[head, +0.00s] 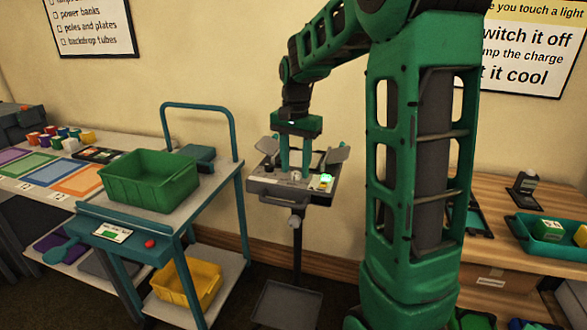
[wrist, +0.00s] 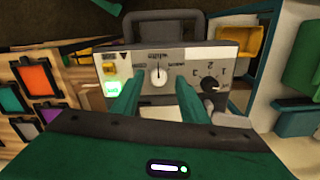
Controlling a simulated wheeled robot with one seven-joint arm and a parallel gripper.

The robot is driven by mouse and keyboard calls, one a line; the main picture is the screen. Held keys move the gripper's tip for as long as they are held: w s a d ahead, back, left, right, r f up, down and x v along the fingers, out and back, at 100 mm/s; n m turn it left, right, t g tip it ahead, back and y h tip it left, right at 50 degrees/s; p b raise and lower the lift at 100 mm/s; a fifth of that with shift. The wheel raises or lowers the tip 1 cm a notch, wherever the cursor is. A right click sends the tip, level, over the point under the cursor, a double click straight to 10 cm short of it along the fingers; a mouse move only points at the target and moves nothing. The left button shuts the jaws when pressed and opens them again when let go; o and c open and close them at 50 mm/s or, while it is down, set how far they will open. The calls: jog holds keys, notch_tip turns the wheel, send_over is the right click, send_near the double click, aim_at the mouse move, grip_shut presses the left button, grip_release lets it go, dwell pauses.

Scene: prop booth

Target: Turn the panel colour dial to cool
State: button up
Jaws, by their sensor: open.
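The light panel (head: 270,190) stands on a dark pole in the middle of the head view; its pale face (wrist: 200,62) fills the upper middle of the wrist view. The colour dial (wrist: 158,76) is a white round knob whose mark points up at the "white" label. My gripper (head: 295,170) points down over the panel. In the wrist view my gripper (wrist: 157,88) is open, one finger on each side of the dial. I cannot tell whether the fingers touch it.
A dark numbered knob (wrist: 210,84) sits right of the dial, and a lit green button (wrist: 112,88) left. A trolley with a green crate (head: 150,181) stands left of the panel. A wooden bench with a teal tray (head: 540,244) is at right.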

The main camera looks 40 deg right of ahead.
jog(key=shift+f, duration=0.4)
jog(key=shift+c, duration=0.2)
